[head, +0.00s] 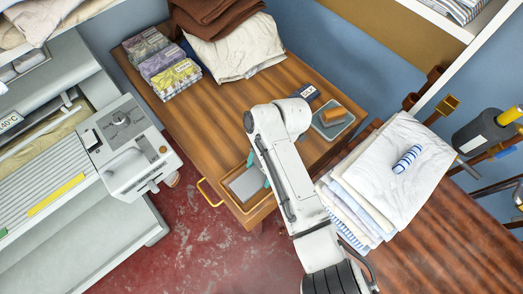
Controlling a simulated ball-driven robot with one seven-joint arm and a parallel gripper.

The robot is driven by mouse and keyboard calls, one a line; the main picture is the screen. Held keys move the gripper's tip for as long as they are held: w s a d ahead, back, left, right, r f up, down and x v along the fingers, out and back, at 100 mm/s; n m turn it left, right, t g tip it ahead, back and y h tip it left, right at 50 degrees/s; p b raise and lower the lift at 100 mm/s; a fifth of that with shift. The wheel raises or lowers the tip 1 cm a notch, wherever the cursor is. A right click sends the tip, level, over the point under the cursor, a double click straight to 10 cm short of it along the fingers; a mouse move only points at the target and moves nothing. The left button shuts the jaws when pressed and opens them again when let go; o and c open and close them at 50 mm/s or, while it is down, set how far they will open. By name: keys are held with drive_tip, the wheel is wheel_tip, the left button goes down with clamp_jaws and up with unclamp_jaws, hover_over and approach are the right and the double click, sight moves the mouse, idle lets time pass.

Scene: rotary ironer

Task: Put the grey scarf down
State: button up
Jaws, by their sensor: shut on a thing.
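My white arm rises from the bottom of the head view and bends over the wooden table (221,122). My gripper is not visible; the arm hides what lies beneath it. I cannot make out a grey scarf for certain. A flat pale grey thing (246,184) lies in an open drawer (262,212) at the table's front, beside the arm; I cannot tell whether it is cloth. Small teal parts show next to it, partly behind the arm. Folded patterned cloths with labels stand in stacks (175,80) at the table's left back.
A crumpled cream cloth (235,50) and brown towels (215,14) lie at the back. A grey tray (333,126) holds an orange-brown block. The ironer (60,170) stands left. Bare tabletop shows mid-left.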

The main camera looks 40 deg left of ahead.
drive_tip(key=o, duration=1.1)
drive_tip(key=shift+o, duration=0.2)
drive_tip(key=v, duration=1.2)
drive_tip(key=shift+r+b, duration=0.2)
drive_tip(key=shift+b, duration=0.2)
drive_tip(key=shift+s+f, duration=0.1)
drive_tip(key=shift+s, duration=0.1)
